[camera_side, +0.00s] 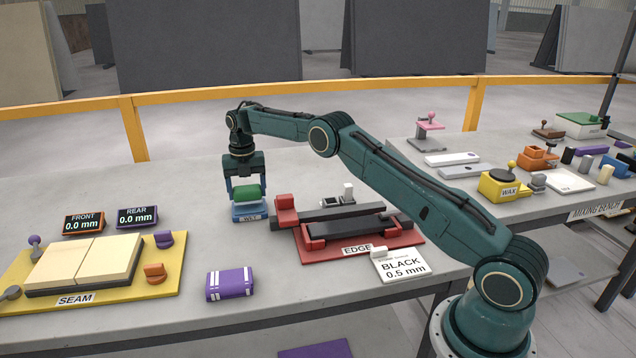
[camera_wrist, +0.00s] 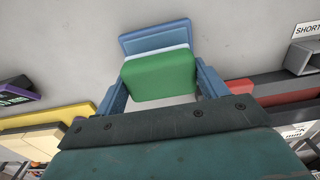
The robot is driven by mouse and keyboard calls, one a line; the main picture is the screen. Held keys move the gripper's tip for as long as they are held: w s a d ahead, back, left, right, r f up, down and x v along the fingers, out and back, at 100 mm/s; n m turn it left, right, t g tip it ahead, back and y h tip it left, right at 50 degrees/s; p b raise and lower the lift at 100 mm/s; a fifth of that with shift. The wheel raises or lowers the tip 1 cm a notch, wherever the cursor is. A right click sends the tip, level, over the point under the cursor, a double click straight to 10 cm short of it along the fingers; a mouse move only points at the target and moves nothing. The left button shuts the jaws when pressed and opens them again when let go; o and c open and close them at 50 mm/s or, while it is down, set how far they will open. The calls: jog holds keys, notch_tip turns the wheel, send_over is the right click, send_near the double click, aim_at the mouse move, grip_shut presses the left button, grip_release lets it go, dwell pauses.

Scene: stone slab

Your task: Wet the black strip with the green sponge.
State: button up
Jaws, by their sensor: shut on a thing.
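My gripper (camera_side: 247,192) is shut on the green sponge (camera_side: 246,190), which sits between its blue fingers. The sponge is at a blue tray (camera_side: 250,212) with a small white label, too small to read surely. In the wrist view the sponge (camera_wrist: 160,77) shows between the fingers, with a pale layer and the blue tray (camera_wrist: 155,37) beyond it. I cannot tell whether the sponge touches the tray. The black strip (camera_side: 345,227) lies on the red EDGE fixture (camera_side: 405,240), to the right of my gripper and apart from it.
A red block (camera_side: 286,208) and dark bar stand at the fixture's back. A BLACK 0.5 mm card (camera_side: 400,264) lies at its front right. A yellow SEAM board (camera_side: 165,285) and purple block (camera_side: 230,284) are to the left. Bare slab lies between.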

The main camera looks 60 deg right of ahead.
aim_at(246, 189)
jog(key=shift+r, duration=2.65)
jog(key=shift+a, duration=0.15)
jog(key=s+a+f+m, duration=0.1)
jog(key=s+a+m, duration=0.5)
jog(key=s+m, duration=0.4)
jog(key=s+a+f+m, duration=0.2)
jog(key=s+a+m, duration=0.5)
jog(key=m, duration=1)
jog(key=shift+s+a, duration=0.25)
jog(key=shift+s, duration=1.3)
